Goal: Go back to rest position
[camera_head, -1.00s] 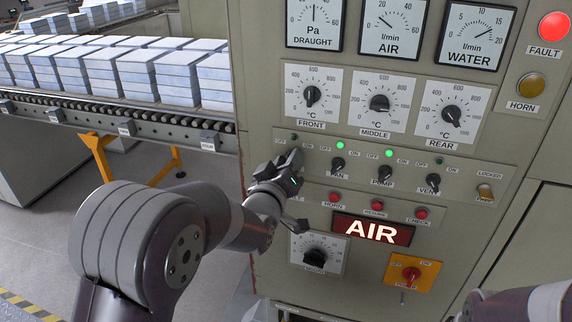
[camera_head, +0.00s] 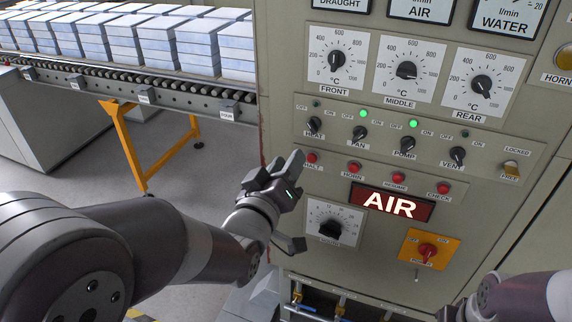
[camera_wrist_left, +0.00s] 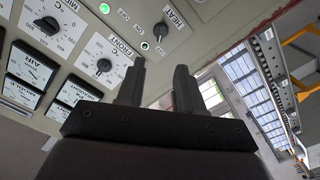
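My left gripper (camera_head: 284,166) is in front of the left edge of the control panel (camera_head: 290,240) in the head view, below and left of the HEAT knob (camera_head: 314,125). Its two fingers stand apart with nothing between them; in the left wrist view (camera_wrist_left: 160,88) there is a clear gap between them. In that view the HEAT knob (camera_wrist_left: 160,31) lies beyond the fingertips, apart from them. My right arm (camera_head: 520,297) enters at the lower right of the head view; its gripper is not visible.
The panel has dials, switches, red buttons and a lit AIR sign (camera_head: 392,202). A red knob on a yellow plate (camera_head: 443,250) sits lower right. A roller conveyor (camera_head: 130,90) with stacked pale blocks (camera_head: 195,45) runs at the left. Grey floor (camera_head: 205,175) lies below it.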

